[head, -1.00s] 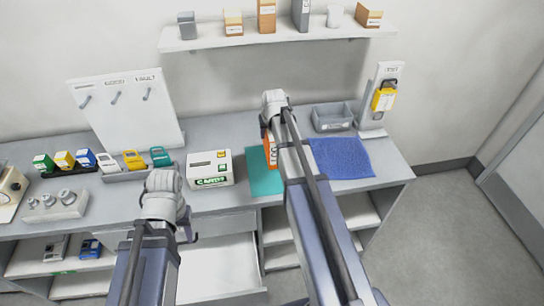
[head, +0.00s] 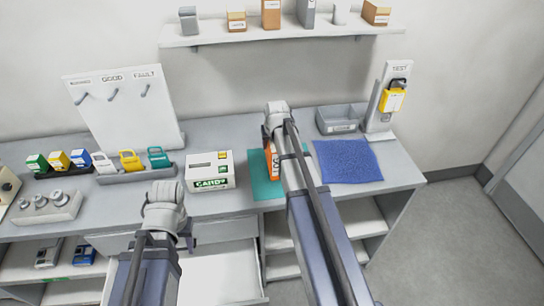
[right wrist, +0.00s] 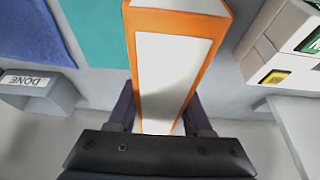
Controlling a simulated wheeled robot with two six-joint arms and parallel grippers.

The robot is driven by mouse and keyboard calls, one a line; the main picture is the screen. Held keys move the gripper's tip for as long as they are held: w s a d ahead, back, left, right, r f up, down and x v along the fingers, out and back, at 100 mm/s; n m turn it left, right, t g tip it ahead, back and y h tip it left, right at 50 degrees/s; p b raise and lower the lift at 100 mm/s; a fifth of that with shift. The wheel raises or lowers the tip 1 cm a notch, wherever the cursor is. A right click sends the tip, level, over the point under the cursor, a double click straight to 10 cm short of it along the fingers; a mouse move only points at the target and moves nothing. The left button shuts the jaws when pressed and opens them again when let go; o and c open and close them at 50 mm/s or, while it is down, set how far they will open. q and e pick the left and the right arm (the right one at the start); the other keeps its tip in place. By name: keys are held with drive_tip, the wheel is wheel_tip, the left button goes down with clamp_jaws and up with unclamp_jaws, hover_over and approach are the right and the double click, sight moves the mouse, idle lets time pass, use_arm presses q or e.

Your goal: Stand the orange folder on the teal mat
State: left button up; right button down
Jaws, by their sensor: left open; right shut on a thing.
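The orange folder (head: 272,164), with a white label, is upright at the teal mat (head: 260,188), partly hidden behind my right arm in the head view. In the right wrist view the folder (right wrist: 168,62) fills the middle, its far end cut off by the frame edge. The teal mat (right wrist: 92,30) shows beside it there. I cannot tell whether the folder touches the mat. My right gripper (right wrist: 160,112) is shut on the folder, one finger on each side. My left gripper (head: 188,236) is open and empty, in front of the table edge.
A grey bin (head: 341,119) and a test stand (head: 391,95) are behind. A wall shelf (head: 215,38) holds folders and boxes.

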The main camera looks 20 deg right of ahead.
wheel_tip(320, 180, down, 4)
drive_tip(key=b, duration=0.3)
drive_tip(key=shift+r+b, duration=0.15)
drive_tip(key=shift+b, duration=0.2)
drive_tip(key=shift+c, duration=1.6)
unclamp_jaws()
